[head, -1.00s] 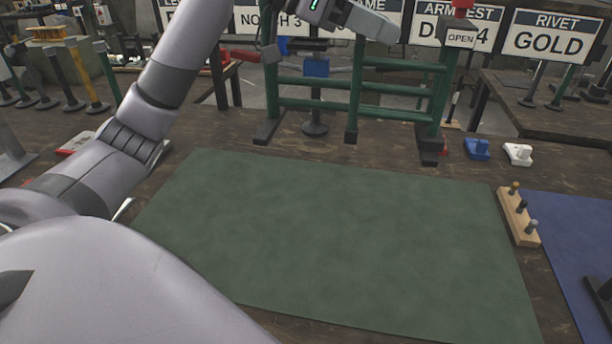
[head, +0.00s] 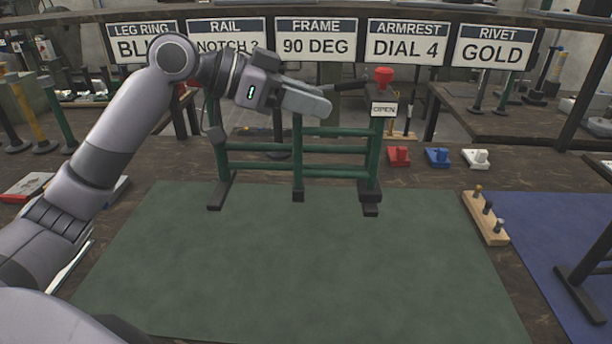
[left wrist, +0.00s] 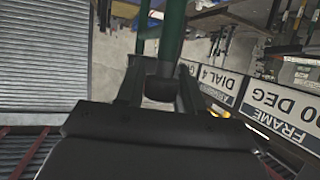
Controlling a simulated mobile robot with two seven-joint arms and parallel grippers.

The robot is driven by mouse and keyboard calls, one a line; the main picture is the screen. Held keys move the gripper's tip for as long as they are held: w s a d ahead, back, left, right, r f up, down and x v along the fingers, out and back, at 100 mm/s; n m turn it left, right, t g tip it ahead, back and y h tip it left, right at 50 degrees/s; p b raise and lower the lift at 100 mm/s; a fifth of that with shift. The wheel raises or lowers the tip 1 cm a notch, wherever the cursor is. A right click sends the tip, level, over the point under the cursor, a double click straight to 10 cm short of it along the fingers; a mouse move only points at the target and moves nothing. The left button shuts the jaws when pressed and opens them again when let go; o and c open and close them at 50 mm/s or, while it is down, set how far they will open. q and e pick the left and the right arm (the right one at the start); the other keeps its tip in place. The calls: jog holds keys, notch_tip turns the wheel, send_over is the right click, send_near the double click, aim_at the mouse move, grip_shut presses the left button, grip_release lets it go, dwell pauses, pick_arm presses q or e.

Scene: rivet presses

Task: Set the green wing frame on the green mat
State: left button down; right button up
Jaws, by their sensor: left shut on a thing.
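The green wing frame (head: 335,172) is a green ladder-like piece with dark feet. It stands upright in the head view, with its feet in front of the far edge of the green mat (head: 300,260). I cannot tell whether the feet touch the mat or hover. A red knob (head: 383,76) and an "OPEN" tag (head: 383,109) sit at its right post. My left gripper (head: 328,104) is shut on the frame near its top; my arm partly hides the upper left. In the left wrist view, a green post (left wrist: 173,32) shows between the fingers. My right gripper is out of view.
Red (head: 398,156), blue (head: 437,157) and white (head: 475,158) blocks stand beyond the mat at right. A wooden peg block (head: 486,218) lies between the green mat and the blue mat (head: 545,225). The green mat's middle and front are clear.

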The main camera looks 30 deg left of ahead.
pick_arm(q)
send_over(308, 168)
jog(key=s+d, duration=0.1)
jog(key=s, duration=0.2)
jog(key=f, duration=0.3)
jog(key=f+b, duration=0.1)
jog(key=f, duration=0.2)
jog(key=shift+w+d+f, duration=0.15)
jog(key=shift+d+f, duration=0.05)
jog(key=shift+f, duration=2.7)
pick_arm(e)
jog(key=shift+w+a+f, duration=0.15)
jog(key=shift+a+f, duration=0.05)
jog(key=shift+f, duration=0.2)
pick_arm(q)
jog(key=shift+f+b, duration=0.2)
jog(key=shift+b, duration=0.1)
jog(key=c, duration=0.7)
grip_release()
jog(key=shift+r, duration=0.1)
jog(key=shift+b+v, duration=1.1)
jog(key=shift+v, duration=4.9)
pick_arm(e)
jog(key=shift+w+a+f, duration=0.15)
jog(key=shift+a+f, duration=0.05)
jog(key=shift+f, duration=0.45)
